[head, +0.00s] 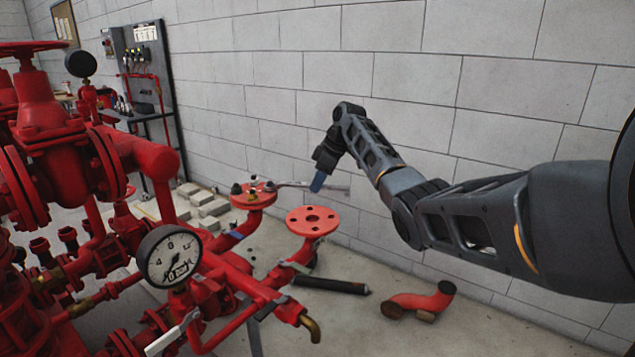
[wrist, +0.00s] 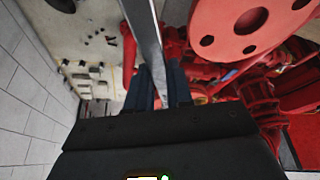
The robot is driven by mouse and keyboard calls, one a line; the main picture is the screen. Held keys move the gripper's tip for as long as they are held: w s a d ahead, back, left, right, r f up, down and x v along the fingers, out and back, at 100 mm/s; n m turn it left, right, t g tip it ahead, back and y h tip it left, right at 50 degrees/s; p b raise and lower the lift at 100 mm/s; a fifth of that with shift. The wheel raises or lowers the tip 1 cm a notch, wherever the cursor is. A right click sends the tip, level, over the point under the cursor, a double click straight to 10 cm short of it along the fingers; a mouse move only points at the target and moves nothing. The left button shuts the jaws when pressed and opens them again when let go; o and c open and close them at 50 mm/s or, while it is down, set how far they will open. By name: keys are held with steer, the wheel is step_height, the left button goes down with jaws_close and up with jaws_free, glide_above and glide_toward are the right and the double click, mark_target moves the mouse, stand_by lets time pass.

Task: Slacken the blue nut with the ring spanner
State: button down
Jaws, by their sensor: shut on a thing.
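The ring spanner (head: 296,184) is a long grey bar. It lies roughly level in the head view, its left end at the red flange with dark nuts (head: 254,197). My gripper (head: 318,183) is shut on the spanner, which also runs between the fingers in the wrist view (wrist: 145,32) and out of the top of that picture. The flange carries a few small dark nuts and studs. I cannot tell which is blue, or whether the spanner's ring is around a nut or only beside it.
A bare red flange with holes (head: 312,220) stands right of the spanner, close to my gripper in the wrist view (wrist: 245,28). A pressure gauge (head: 169,256) and red pipework fill the left. A block wall (head: 400,110) rises behind. A loose red elbow (head: 418,302) lies on the floor.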

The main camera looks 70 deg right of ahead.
steer(key=shift+w+a+r, duration=0.1)
steer(key=shift+w+r, duration=0.05)
steer(key=shift+w, duration=0.05)
steer(key=shift+s+r+p, duration=0.1)
steer(key=shift+r+p, duration=1.95)
steer(key=shift+r, duration=0.4)
steer(key=shift+f, duration=0.25)
steer(key=shift+s+a+f+m, duration=0.1)
steer(key=shift+a+f+m, duration=0.1)
steer(key=shift+f, duration=0.3)
steer(key=shift+a+f+m, duration=0.1)
steer(key=shift+a+f, duration=0.05)
steer(key=shift+f, duration=0.35)
steer(key=shift+p, duration=0.3)
steer(key=shift+f+b, duration=0.7)
steer(key=shift+f, duration=0.65)
steer(key=shift+d, duration=0.15)
